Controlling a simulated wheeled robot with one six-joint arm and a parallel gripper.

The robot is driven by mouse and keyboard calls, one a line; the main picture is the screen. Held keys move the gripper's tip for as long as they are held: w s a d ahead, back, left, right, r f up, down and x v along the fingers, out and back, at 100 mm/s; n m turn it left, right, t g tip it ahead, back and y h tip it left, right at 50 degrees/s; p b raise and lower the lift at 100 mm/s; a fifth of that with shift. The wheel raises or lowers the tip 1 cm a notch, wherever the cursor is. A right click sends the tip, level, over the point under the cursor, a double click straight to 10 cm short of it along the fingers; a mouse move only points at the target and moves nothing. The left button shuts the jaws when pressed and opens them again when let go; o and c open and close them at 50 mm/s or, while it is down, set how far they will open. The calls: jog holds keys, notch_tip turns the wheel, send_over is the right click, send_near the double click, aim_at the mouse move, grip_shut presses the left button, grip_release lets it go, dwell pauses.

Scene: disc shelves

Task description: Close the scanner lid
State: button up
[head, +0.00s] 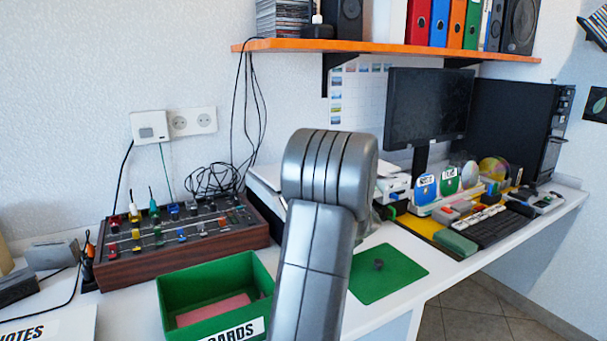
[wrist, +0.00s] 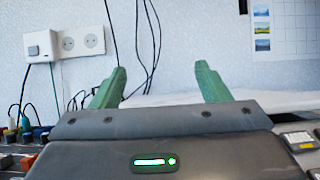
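The scanner is mostly hidden behind my arm in the head view. A white and dark edge that looks like part of it (head: 265,178) shows just left of the arm, behind the mixer's right end. I cannot tell the lid's angle. In the wrist view my gripper (wrist: 161,68) has its two green fingers spread wide apart with nothing between them. A pale, flat surface (wrist: 275,101), perhaps part of the scanner, lies beyond and below the fingers. Contact with it cannot be made out. The fingers are hidden in the head view.
A mixer with coloured knobs (head: 180,235) stands left, with a green card box (head: 215,275) in front. A green mat (head: 388,275) lies right of my arm. The monitor (head: 428,103) and keyboard (head: 492,226) are farther right. An orange shelf (head: 400,48) runs overhead; cables hang from it.

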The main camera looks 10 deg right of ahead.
jog(key=shift+a, duration=0.1)
jog(key=v, duration=0.7)
jog(key=shift+s+f+p, duration=0.15)
jog(key=shift+p, duration=0.25)
jog(key=x, duration=0.8)
jog(key=shift+r, duration=0.25)
jog(key=shift+r+g+p, duration=0.25)
jog(key=shift+g+p, duration=0.05)
jog(key=shift+p, duration=0.15)
jog(key=shift+f, duration=0.1)
